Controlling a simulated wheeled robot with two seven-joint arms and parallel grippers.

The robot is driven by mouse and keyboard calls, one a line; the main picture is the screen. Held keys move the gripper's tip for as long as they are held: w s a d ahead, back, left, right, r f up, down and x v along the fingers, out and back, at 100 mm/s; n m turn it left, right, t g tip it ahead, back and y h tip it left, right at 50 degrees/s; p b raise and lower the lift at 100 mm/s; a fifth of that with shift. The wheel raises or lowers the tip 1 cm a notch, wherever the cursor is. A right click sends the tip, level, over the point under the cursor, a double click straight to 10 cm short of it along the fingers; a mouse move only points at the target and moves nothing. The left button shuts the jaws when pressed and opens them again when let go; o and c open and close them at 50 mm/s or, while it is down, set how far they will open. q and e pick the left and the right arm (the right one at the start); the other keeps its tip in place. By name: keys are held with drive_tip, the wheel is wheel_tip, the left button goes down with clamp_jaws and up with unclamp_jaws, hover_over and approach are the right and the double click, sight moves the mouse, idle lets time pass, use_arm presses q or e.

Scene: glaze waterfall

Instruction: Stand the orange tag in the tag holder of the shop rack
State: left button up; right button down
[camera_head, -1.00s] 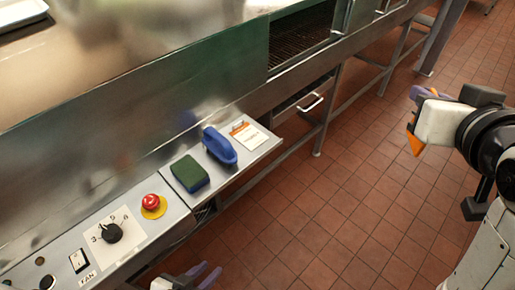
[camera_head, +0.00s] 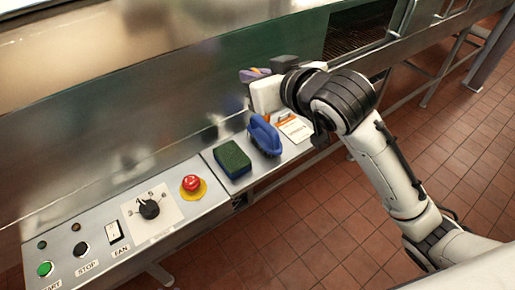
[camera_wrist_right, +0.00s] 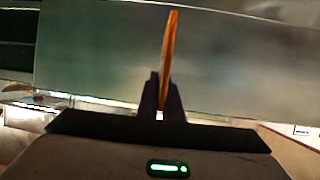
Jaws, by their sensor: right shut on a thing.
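My right gripper (camera_head: 254,76) is in the head view, above the far end of the steel control shelf. In the right wrist view its fingers (camera_wrist_right: 162,95) are shut on the orange tag (camera_wrist_right: 168,45), which stands up edge-on from between them as a thin strip. In the head view the gripper and wrist hide most or all of the tag. I cannot make out the shop rack or its tag holder in either view. My left gripper is out of view.
The shelf holds a green sponge (camera_head: 232,158), a blue brush (camera_head: 265,136) and a white-and-orange card (camera_head: 296,129). Left of them are a red stop button (camera_head: 191,184) and a dial (camera_head: 149,209). A tall steel panel (camera_head: 120,130) rises behind. Tiled floor (camera_head: 300,240) is clear in front.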

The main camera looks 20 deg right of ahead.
drive_tip(key=shift+n+y, duration=0.5)
drive_tip(key=shift+y, duration=0.1)
drive_tip(key=f, duration=0.5)
drive_tip(key=w+a+f+b, duration=0.1)
drive_tip(key=f, duration=0.4)
drive_tip(key=f+b, duration=0.1)
drive_tip(key=f, duration=0.5)
drive_tip(key=shift+w+a, duration=0.2)
drive_tip(key=shift+a, duration=0.05)
drive_tip(key=shift+f, duration=0.45)
drive_tip(key=shift+f, duration=0.15)
drive_tip(key=c, duration=1.9)
unclamp_jaws()
